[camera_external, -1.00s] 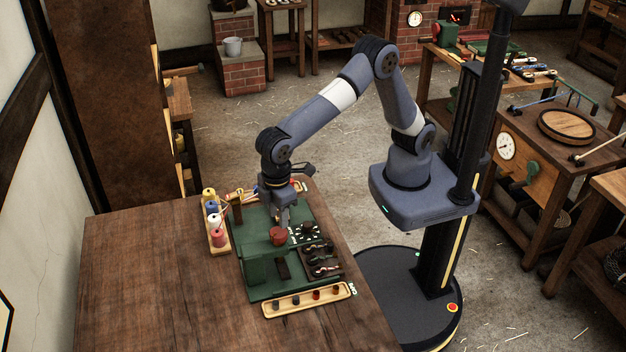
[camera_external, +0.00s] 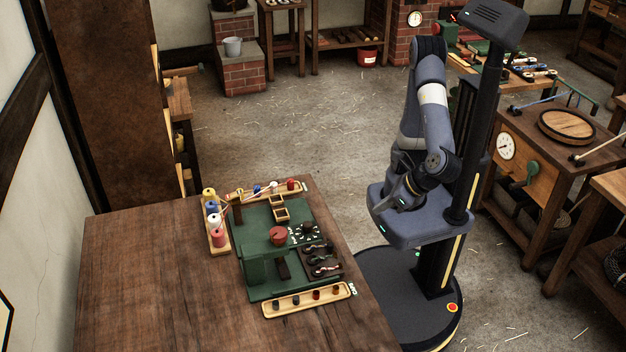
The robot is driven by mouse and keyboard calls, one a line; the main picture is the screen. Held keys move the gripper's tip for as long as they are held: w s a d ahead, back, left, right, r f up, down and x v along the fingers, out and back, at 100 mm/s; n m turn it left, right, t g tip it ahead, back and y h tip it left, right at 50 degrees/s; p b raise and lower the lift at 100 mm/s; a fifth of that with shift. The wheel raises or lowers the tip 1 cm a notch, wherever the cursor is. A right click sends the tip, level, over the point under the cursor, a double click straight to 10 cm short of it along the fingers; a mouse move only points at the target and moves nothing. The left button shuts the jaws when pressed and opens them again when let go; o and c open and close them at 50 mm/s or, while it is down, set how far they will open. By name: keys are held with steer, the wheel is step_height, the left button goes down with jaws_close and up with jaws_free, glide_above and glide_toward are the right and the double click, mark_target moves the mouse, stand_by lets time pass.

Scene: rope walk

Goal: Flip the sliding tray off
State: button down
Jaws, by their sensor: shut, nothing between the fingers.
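A green board (camera_external: 257,218) lies on the wooden table and bears several small fixtures. Two small open wooden frames (camera_external: 280,214) sit near its back right edge; I cannot tell for sure whether they are the sliding tray. A round red knob (camera_external: 278,235) stands near the middle of the board. A dark slot (camera_external: 283,268) lies in front of it, beside a green block.
A rack of coloured spools (camera_external: 217,238) stands left of the board. A pale tray with small pegs (camera_external: 290,302) lies in front, and another strip with coloured pieces (camera_external: 240,195) lies behind. Dark panels (camera_external: 322,265) fill the board's right side. The table's left part is bare.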

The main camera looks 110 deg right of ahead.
step_height(320, 180, down, 10)
steer(key=s+n+t, duration=0.1)
steer(key=s+n, duration=0.1)
steer(key=n, duration=0.1)
steer(key=shift+d+t+b, duration=0.3)
steer(key=shift+d+b, duration=0.05)
steer(key=shift+d, duration=0.05)
steer(key=b, duration=0.1)
glide_toward(332, 249)
steer(key=f, duration=0.1)
steer(key=d+f, duration=0.1)
steer(key=f, duration=0.1)
steer(key=w+f, duration=0.1)
steer(key=shift+d+f, duration=0.3)
steer(key=shift+d, duration=0.05)
steer(key=shift+w+d, duration=0.45)
steer(key=shift+w, duration=0.5)
